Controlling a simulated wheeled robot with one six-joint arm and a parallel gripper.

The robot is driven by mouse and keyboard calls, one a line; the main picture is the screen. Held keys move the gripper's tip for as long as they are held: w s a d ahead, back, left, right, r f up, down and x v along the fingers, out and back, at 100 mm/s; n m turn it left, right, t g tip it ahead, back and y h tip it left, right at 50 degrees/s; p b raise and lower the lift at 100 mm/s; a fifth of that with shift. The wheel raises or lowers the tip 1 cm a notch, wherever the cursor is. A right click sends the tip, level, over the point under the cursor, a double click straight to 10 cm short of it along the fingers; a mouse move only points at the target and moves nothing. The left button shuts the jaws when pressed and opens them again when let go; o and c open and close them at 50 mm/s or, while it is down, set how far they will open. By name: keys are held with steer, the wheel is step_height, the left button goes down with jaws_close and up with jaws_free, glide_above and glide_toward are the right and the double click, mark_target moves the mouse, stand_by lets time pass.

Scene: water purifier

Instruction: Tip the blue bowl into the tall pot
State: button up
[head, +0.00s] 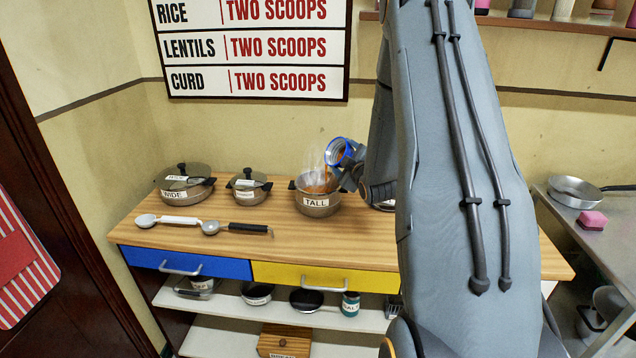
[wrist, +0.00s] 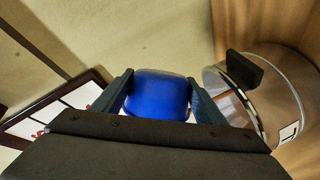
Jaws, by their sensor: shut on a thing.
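The blue bowl (head: 339,151) is tilted over the tall pot (head: 316,205), its opening facing down and left in the head view. Orange-brown contents run from it into the pot, and pale steam or spray shows above the rim. My gripper (wrist: 158,95) is shut on the blue bowl, with one finger on each side of it; the bowl also shows in the wrist view (wrist: 157,93). The tall pot is steel, has a "TALL" label and stands uncovered on the wooden counter. It also shows in the wrist view (wrist: 285,105), beside the gripper. The bowl's inside is mostly hidden.
A lidded pot labelled "WIDE" (head: 185,182) and a smaller lidded pot (head: 249,186) stand left of the tall pot. Two ladles (head: 212,227) lie in front on the wooden counter (head: 300,240). A pan (head: 573,192) sits on the right-hand table. My arm hides the counter's right part.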

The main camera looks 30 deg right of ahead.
steer(key=shift+a+r+n, duration=0.15)
steer(key=shift+r+n, duration=0.25)
steer(key=shift+n, duration=0.3)
stand_by(0.6)
steer(key=shift+a+f+n+h+b, duration=0.25)
steer(key=shift+f+n+h+b, duration=0.15)
steer(key=shift+n+b, duration=0.3)
stand_by(0.7)
steer(key=shift+w+a+r+n+t+b, duration=0.1)
steer(key=shift+a+r+n+t+b, duration=0.15)
steer(key=shift+a+n+t+b, duration=0.35)
stand_by(0.4)
